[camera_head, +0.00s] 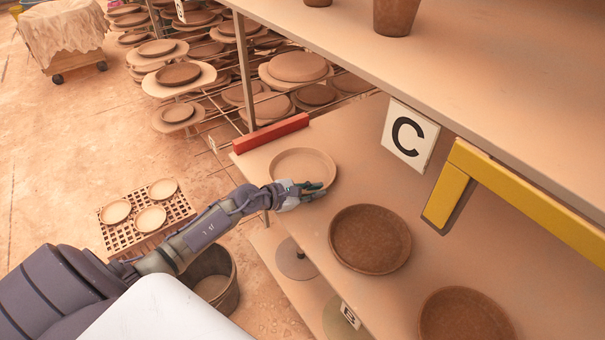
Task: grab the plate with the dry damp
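A pale, light-tan plate (303,166) lies on the wooden shelf beside the red block. Two darker brown plates, a nearer one (370,238) and another (465,318) cut by the bottom edge, lie on the same shelf. My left gripper (312,190) is at the near rim of the pale plate and overlaps it in the view. Its fingers are small here, so I cannot tell whether they touch or grip the rim. My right gripper is not in view.
An upper shelf with a white "C" sign (409,136) and a yellow bracket (462,188) overhangs the right side. A red block (271,133) edges the shelf. A rack of plates (297,68) stands behind. A bucket (228,290) and a grate with three plates (178,207) are below left.

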